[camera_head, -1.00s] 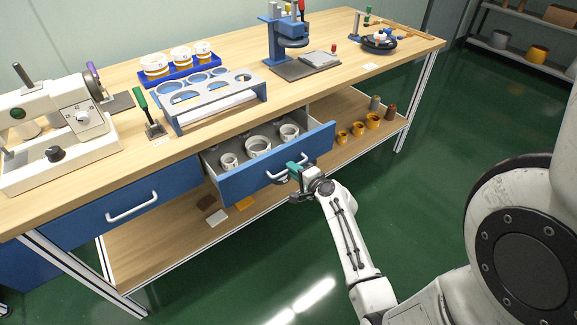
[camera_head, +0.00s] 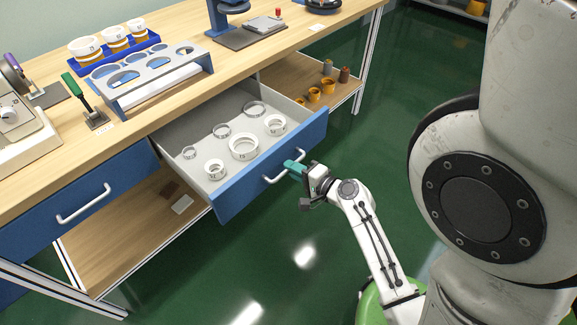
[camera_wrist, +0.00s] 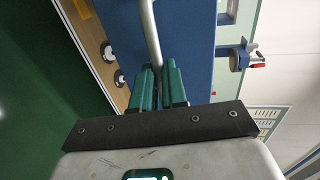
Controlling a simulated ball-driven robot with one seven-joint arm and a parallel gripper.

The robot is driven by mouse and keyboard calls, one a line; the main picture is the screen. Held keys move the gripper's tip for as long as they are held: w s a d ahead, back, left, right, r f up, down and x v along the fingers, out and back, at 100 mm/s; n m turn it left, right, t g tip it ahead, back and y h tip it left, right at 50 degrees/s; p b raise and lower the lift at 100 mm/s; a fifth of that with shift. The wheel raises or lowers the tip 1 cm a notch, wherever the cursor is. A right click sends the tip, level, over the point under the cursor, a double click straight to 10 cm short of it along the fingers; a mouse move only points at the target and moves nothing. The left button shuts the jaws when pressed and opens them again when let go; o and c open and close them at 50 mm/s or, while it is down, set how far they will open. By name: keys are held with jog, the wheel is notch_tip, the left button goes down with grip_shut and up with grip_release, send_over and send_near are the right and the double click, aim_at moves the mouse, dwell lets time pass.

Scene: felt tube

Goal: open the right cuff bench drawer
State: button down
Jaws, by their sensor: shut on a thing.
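The right cuff bench drawer (camera_head: 268,175) has a blue front and stands pulled well out from under the bench top in the head view. White cuff rings (camera_head: 243,147) and thinner grey rings (camera_head: 222,131) lie inside it. My gripper (camera_head: 292,167) is at the drawer's white bar handle (camera_head: 285,172), its teal fingers closed around the bar. In the wrist view the handle (camera_wrist: 150,35) runs down between the teal fingers (camera_wrist: 157,88), with the blue drawer front (camera_wrist: 187,45) behind it. The fingers hide part of the handle.
The left drawer (camera_head: 80,200) is shut. A grey holed rack (camera_head: 150,75) and a blue tray of cups (camera_head: 115,50) stand on the bench top. Orange cups (camera_head: 314,94) sit on the lower shelf. Green floor (camera_head: 270,265) in front is open.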

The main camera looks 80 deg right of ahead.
jog(key=c, duration=1.2)
grip_release()
jog(key=b+v, duration=0.1)
jog(key=v, duration=0.9)
jog(key=shift+s+a+b, duration=0.2)
jog(key=shift+s+b, duration=0.15)
jog(key=shift+b, duration=0.05)
